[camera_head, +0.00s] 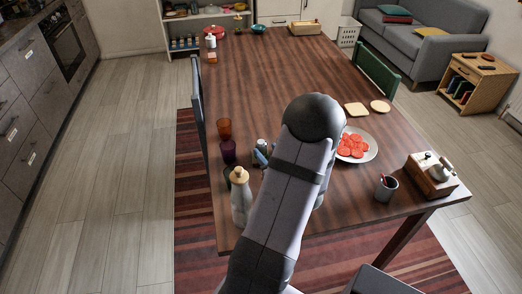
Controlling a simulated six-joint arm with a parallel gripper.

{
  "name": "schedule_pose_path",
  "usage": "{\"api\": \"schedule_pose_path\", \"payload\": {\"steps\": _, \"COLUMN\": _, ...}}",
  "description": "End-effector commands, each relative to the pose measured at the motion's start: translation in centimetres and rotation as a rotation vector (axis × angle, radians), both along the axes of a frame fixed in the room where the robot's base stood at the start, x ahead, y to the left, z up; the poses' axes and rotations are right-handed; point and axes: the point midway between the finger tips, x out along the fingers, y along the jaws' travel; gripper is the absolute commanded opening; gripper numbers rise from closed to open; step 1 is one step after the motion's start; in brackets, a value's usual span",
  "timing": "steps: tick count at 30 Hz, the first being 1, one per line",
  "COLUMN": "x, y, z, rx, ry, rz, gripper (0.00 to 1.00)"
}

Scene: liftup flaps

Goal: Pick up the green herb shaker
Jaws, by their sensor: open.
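A small shaker-like item with a pale top (262,146) stands on the wooden table (275,80), just left of my arm. It looks greenish, but it is too small and partly covered to tell whether it is the green herb shaker. A small blue item (260,158) is right by it, also partly behind my arm. My arm reaches up over the near part of the table, and its rounded joint covers the middle. My gripper is hidden behind the arm.
An orange glass (224,128), a purple glass (228,151) and a bottle with a wooden top (240,196) stand at the left. A plate of tomato slices (369,152), a grey cup (386,188) and a wooden caddy (432,177) are at the right. The table's far middle is clear.

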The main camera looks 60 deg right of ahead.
Motion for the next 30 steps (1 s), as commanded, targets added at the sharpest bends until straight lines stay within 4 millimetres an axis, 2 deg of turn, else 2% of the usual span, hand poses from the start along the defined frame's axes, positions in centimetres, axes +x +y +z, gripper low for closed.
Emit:
{"api": "schedule_pose_path", "payload": {"steps": 5, "x": 0.7, "y": -0.3, "z": -0.2, "rx": 0.001, "ry": 0.001, "rz": 0.002, "gripper": 0.41}}
{"api": "schedule_pose_path", "payload": {"steps": 15, "x": 3.9, "y": -2.1, "z": -1.3, "rx": 0.001, "ry": 0.001, "rz": 0.002, "gripper": 0.41}}
{"api": "schedule_pose_path", "payload": {"steps": 25, "x": 4.3, "y": -2.5, "z": -1.5, "rx": 0.001, "ry": 0.0, "rz": -0.001, "gripper": 0.41}}
{"api": "schedule_pose_path", "payload": {"steps": 29, "x": 4.3, "y": -2.5, "z": -1.5, "rx": 0.001, "ry": 0.0, "rz": -0.001, "gripper": 0.1}}
{"api": "schedule_pose_path", "payload": {"steps": 30, "x": 4.3, "y": -2.5, "z": -1.5, "rx": 0.001, "ry": 0.0, "rz": -0.001, "gripper": 0.08}}
